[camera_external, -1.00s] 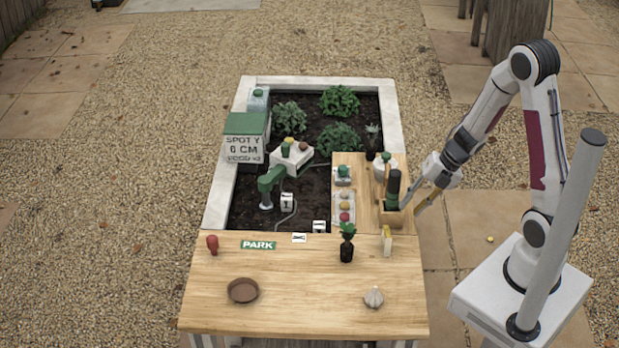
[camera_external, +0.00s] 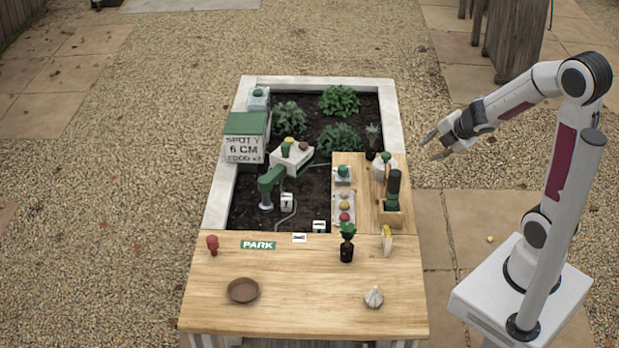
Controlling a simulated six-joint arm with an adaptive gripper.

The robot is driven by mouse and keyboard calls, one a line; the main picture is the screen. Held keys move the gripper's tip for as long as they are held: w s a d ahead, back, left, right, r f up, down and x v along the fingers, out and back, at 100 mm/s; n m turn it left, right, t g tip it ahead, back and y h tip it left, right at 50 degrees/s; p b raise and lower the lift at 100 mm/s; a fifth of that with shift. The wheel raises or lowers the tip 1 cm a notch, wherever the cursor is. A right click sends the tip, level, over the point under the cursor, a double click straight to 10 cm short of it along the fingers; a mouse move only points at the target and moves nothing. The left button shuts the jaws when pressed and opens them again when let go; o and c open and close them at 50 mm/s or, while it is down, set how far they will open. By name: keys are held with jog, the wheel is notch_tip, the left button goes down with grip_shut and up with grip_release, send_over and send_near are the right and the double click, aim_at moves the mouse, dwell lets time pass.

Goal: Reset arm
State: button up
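My gripper (camera_external: 432,147) hangs in the air to the right of the raised bed (camera_external: 392,118), above the gravel. Its two fingers point left and slightly down and stand apart, with nothing between them. My arm is raised and bent, with its elbow high at the right of the picture. The gripper touches nothing that I can see.
The wooden table (camera_external: 300,290) holds a brown saucer (camera_external: 243,290), a garlic bulb (camera_external: 373,297), a red object (camera_external: 212,244), a small potted plant (camera_external: 347,243) and a PARK sign (camera_external: 258,245). A dark green-topped tool (camera_external: 393,188) stands in a wooden holder. Free air surrounds my gripper.

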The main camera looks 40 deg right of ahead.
jog(key=s+d+r+m+h, duration=0.2)
jog(key=s+r+m, duration=0.6)
jog(key=m, duration=0.2)
jog(key=s+a+r+m+g+y, duration=0.1)
jog(key=s+a+m+g+y, duration=0.1)
jog(key=s+a+m, duration=0.6)
jog(key=s+a+y, duration=0.1)
jog(key=s+a, duration=0.1)
jog(key=s, duration=0.2)
jog(key=shift+s+r+y, duration=0.35)
jog(key=shift+s+y, duration=0.05)
